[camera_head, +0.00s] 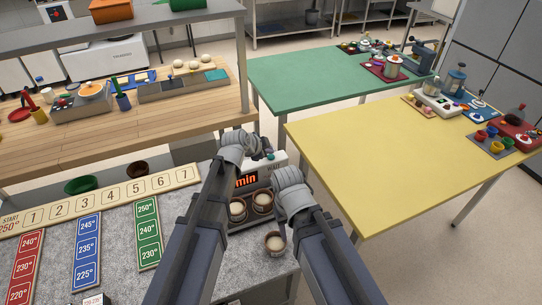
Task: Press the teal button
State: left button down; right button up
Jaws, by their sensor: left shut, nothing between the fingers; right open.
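The teal button (270,156) shows as a small spot on top of a pale device (279,159) with a dark display reading "min" in orange. My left gripper (240,143) is shut and empty. It is over the device's back left, to the left of the teal button, and hides part of the device. I cannot tell whether it touches anything. My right gripper (288,180) is at the device's right side, in front of and lower than the button. Its fingers are hard to make out from behind.
Small cups of pale dough (237,209) stand below the display, and another cup (274,242) stands nearer. A numbered strip (98,199) and coloured temperature cards (148,232) lie on the grey counter. A yellow table (390,150) stands to the right, a green table (310,80) behind.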

aim_at(268, 158)
pick_arm(q)
jog(key=shift+r+p, duration=2.9)
jog(key=shift+r, duration=0.1)
jog(key=shift+f, duration=0.1)
jog(key=s+a+f+n+g+y, duration=0.1)
jog(key=s+n, duration=0.3)
jog(key=s, duration=0.5)
jog(key=s+a+f+n+g+y, duration=0.2)
jog(key=s+f+n+g+y, duration=0.1)
jog(key=s, duration=0.6)
jog(key=s+a+f+n+g+y, duration=0.2)
jog(key=s+n+g, duration=0.2)
jog(key=s, duration=0.5)
jog(key=shift+f+n, duration=0.25)
jog(key=shift+n, duration=0.05)
jog(key=shift+s, duration=0.1)
